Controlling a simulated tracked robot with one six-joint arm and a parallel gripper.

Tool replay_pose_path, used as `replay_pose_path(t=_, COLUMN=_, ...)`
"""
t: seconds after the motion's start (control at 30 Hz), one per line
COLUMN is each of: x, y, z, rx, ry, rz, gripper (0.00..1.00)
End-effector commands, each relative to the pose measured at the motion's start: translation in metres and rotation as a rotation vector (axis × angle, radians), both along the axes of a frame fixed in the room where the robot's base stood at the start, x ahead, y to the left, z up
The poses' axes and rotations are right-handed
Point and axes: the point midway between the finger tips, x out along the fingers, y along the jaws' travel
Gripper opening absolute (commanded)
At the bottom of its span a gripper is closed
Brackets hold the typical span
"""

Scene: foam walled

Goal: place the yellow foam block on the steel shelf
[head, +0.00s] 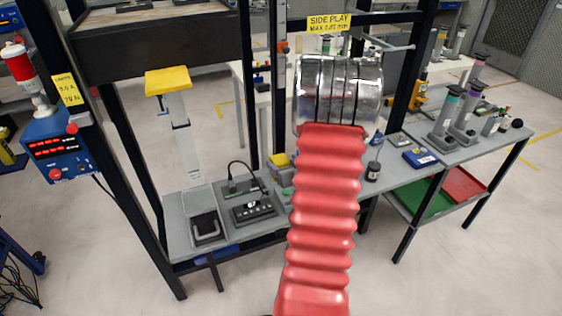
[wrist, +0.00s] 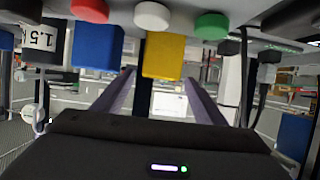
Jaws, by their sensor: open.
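In the wrist view a yellow block (wrist: 164,55) appears ahead of my gripper (wrist: 160,85), between the lines of its two fingers. The fingers are apart, with nothing seen held between them. The gap between the fingertips and the block is hard to judge. A blue block (wrist: 97,46) is to the yellow block's left. In the head view my red-sleeved arm hides the gripper. A small yellow item (head: 279,160) lies on the grey bench beside the arm; I cannot tell if it is the same block. I cannot clearly identify the steel shelf.
Red (wrist: 90,9), white (wrist: 152,15) and green (wrist: 210,25) round pieces are near the blocks. Dark frame uprights stand around my arm.

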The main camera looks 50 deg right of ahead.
Motion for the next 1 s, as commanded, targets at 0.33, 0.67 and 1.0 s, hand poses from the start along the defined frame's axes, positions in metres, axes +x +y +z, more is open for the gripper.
replay_pose_path(t=0.33, x=-0.042, y=0.023, z=0.020, rx=-0.001, ry=0.000, rz=-0.003, gripper=0.65)
replay_pose_path(t=0.67, x=-0.063, y=0.037, z=0.030, rx=0.000, ry=-0.001, rz=-0.002, gripper=0.65)
replay_pose_path(t=1.0, x=-0.064, y=0.038, z=0.030, rx=0.000, ry=0.000, rz=-0.001, gripper=0.65)
